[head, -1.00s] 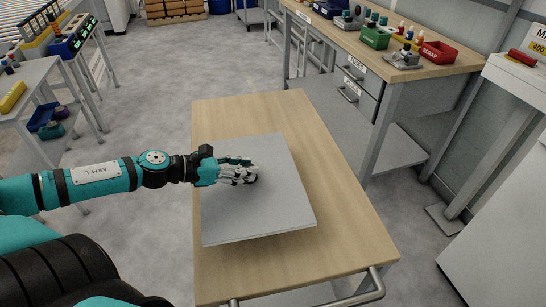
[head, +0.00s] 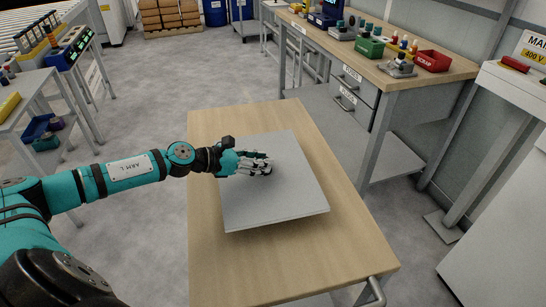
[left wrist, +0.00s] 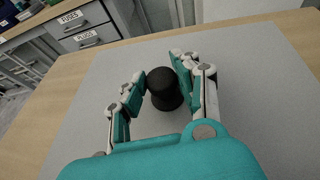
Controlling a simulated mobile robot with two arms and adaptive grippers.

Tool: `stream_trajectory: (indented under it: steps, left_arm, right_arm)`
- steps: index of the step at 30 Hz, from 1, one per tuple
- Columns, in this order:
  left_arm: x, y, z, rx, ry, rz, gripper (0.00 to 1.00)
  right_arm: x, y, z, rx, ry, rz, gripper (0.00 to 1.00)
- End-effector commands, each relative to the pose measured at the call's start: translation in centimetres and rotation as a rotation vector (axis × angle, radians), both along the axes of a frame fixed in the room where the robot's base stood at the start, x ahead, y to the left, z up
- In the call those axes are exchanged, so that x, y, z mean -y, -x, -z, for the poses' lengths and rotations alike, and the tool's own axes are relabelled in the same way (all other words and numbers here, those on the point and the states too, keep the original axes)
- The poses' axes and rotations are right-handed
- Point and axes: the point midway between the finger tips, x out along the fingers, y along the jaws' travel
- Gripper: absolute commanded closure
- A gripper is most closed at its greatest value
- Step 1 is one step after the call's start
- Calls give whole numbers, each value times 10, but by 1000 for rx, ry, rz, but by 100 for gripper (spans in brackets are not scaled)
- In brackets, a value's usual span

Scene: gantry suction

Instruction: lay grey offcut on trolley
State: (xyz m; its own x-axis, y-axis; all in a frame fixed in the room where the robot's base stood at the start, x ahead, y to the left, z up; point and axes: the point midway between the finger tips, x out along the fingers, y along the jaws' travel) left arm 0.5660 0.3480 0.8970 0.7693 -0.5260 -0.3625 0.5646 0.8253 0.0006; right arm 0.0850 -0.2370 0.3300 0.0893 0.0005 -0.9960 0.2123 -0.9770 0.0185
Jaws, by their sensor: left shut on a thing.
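The grey offcut (head: 280,205) is a flat square panel over the wooden top of the trolley (head: 320,265), well inside its edges. A dark shadow line runs along the offcut's near edge; I cannot tell whether it touches the top. My left gripper (head: 264,165) is over the middle of the offcut. In the left wrist view its fingers (left wrist: 160,80) are shut on a black round knob (left wrist: 165,92) standing on the grey face of the offcut (left wrist: 240,70). The knob is mostly hidden by the fingers in the head view. My right gripper is not in view.
A workbench (head: 400,75) with drawers, a green bin (head: 369,48) and a red scrap bin (head: 432,61) stands behind to the right. The trolley's metal handle (head: 376,292) is at the near right. The trolley top is bare around the offcut.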

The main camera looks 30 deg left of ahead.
Motion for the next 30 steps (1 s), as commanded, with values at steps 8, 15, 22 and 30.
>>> stream_trajectory:
  steps: [8, 15, 22, 30]
  left_arm:
    - [4, -47, -2, 9, 3, 0, 100]
    - [6, -62, 5, 4, 2, 1, 100]
    - [5, -62, 33, 3, 3, 1, 100]
    - [5, -61, 38, 5, 0, 1, 100]
  right_arm:
    - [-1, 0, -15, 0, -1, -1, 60]
    - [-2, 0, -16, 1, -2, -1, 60]
    - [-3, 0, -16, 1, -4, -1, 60]
    - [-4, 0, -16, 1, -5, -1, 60]
